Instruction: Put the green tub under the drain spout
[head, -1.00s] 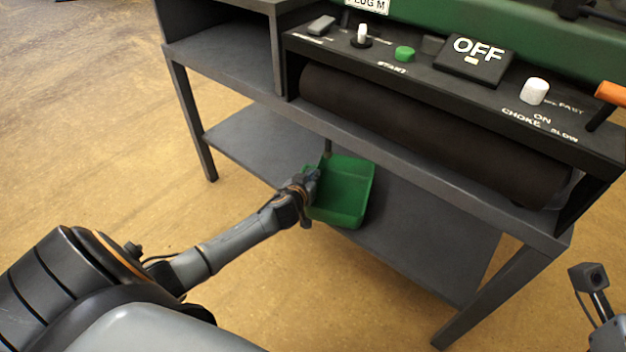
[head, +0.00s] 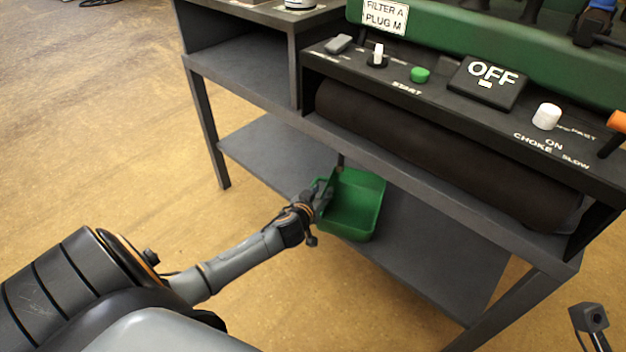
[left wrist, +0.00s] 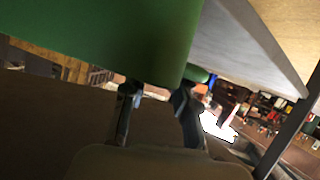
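The green tub (head: 362,203) is on the lower shelf (head: 440,250) of the bench, near the shelf's front edge, with its open side up. My left gripper (head: 323,196) is at the tub's left rim. In the left wrist view the tub (left wrist: 90,35) fills the upper left, and the two dark fingers (left wrist: 157,105) stand apart close to it. Whether they clamp the tub is hidden. A thin dark post, perhaps the drain spout (head: 340,159), comes down at the tub's back left edge; its lower end is hard to make out.
A dark roller (head: 430,150) lies under the black control panel (head: 430,78), above the tub. The bench's upper board (head: 400,180) overhangs the lower shelf. The shelf is bare on both sides of the tub. Open floor lies in front.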

